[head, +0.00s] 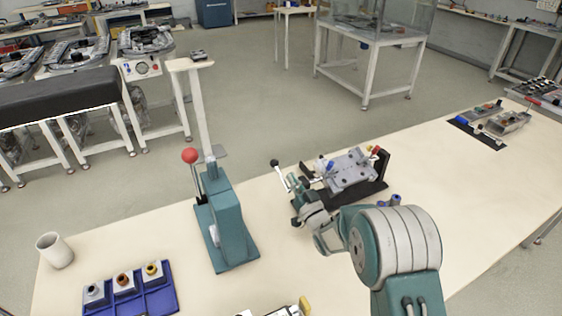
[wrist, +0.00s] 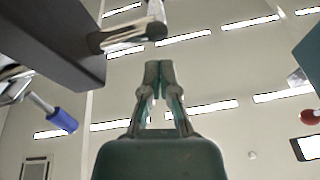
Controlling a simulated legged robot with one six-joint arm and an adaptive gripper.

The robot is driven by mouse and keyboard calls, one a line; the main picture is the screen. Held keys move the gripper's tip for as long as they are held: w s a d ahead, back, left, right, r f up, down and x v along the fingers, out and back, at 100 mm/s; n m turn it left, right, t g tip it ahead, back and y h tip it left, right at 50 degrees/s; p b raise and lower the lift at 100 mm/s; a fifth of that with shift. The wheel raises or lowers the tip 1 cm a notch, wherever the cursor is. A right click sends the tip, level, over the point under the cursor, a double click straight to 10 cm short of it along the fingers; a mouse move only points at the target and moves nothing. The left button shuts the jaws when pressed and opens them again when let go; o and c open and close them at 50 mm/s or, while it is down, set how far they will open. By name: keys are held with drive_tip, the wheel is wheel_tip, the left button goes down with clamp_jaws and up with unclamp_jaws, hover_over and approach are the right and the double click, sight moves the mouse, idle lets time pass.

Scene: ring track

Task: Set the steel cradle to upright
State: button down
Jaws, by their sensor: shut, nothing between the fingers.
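The steel cradle (head: 350,172) is a grey plate with holes and small clamps, held in a black stand (head: 384,165) on the bench. It looks tilted in the head view. A lever with a black knob (head: 275,163) stands at its left. My gripper (head: 298,186) is beside the left end of the stand, partly hidden by my wrist. In the wrist view my gripper (wrist: 159,68) is shut and empty, its fingers pointing up toward the ceiling lights. A dark bar (wrist: 50,40) and a blue-handled clamp (wrist: 60,119) show at the left there, apart from the fingers.
A teal press (head: 228,220) with a red-knobbed lever (head: 190,156) stands left of my gripper. A blue tray (head: 160,299) with several fittings and a white cup (head: 55,250) are at the front left. Parts lie on a dark mat (head: 474,132) at the far right. Bench between is clear.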

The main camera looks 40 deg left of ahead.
sight(277, 165)
drive_tip(key=x, duration=0.7)
drive_tip(key=shift+s+f, duration=0.1)
drive_tip(key=shift+f, duration=0.05)
drive_tip(key=shift+a, duration=0.1)
drive_tip(key=shift+w+a+f+g+h, duration=0.15)
drive_tip(key=shift+a+f+g+h, duration=0.15)
drive_tip(key=shift+h, duration=0.35)
drive_tip(key=shift+w+a+f+g+h, duration=0.2)
drive_tip(key=shift+a+f+g+h, duration=0.15)
drive_tip(key=shift+h, duration=0.3)
drive_tip(key=shift+w+a+f+g+h, duration=0.1)
drive_tip(key=shift+a+f+g+h, duration=0.2)
drive_tip(key=shift+f+h, duration=0.35)
drive_tip(key=shift+w+a+f+g+h, duration=0.15)
drive_tip(key=shift+f+g+h, duration=0.25)
drive_tip(key=shift+h, duration=0.35)
drive_tip(key=shift+f, duration=0.1)
drive_tip(key=shift+f, duration=0.1)
